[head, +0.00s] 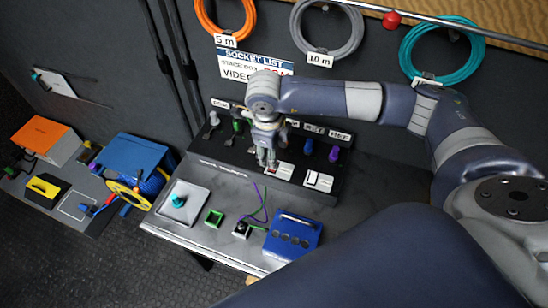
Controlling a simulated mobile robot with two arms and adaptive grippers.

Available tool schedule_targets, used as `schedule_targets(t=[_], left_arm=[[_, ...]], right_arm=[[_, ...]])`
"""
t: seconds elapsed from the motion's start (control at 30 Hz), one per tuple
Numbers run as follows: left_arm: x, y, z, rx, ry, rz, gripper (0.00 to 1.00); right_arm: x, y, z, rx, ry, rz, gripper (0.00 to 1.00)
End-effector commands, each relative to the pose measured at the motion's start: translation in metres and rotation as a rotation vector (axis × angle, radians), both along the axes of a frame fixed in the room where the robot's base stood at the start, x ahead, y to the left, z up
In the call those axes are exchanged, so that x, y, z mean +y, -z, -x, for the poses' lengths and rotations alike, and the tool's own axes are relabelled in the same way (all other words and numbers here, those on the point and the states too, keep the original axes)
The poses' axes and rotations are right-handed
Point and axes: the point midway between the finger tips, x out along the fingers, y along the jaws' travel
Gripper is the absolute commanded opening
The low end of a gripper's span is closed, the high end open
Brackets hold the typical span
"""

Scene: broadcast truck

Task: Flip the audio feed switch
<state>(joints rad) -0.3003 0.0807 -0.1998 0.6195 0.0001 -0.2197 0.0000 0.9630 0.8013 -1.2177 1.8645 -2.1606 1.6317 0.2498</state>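A black sloped panel (225,168) stands at the back of the grey bench. Two white rocker switches sit on it: a left switch (282,171) with some red on it, and a right switch (318,181). I cannot read which one is the audio feed switch. My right gripper (267,162) points down just left of the left switch and partly covers the panel there. Its fingers look close together with nothing seen between them; I cannot tell if they touch the panel or are fully shut. My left gripper is not in view.
Grey, green, blue and purple plugs (334,154) stand along the panel's back. A blue block with holes (292,236), a green square frame (214,218) and a white plate with a teal knob (182,202) lie in front. Coiled cables (442,50) hang on the wall.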

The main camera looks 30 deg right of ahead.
Motion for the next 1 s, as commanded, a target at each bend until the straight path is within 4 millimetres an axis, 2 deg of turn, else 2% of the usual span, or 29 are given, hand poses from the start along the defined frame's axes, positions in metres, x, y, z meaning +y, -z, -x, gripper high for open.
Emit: schedule_targets(t=[0.1,0.3,1.0], left_arm=[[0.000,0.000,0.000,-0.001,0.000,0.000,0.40],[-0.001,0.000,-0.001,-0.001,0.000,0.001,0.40],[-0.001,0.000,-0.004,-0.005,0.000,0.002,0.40]], right_arm=[[0.003,-0.023,0.002,-0.003,0.000,0.000,0.48],[0.006,-0.043,0.005,0.000,0.000,0.000,0.48],[0.006,-0.046,0.006,0.001,0.000,0.000,0.48]])
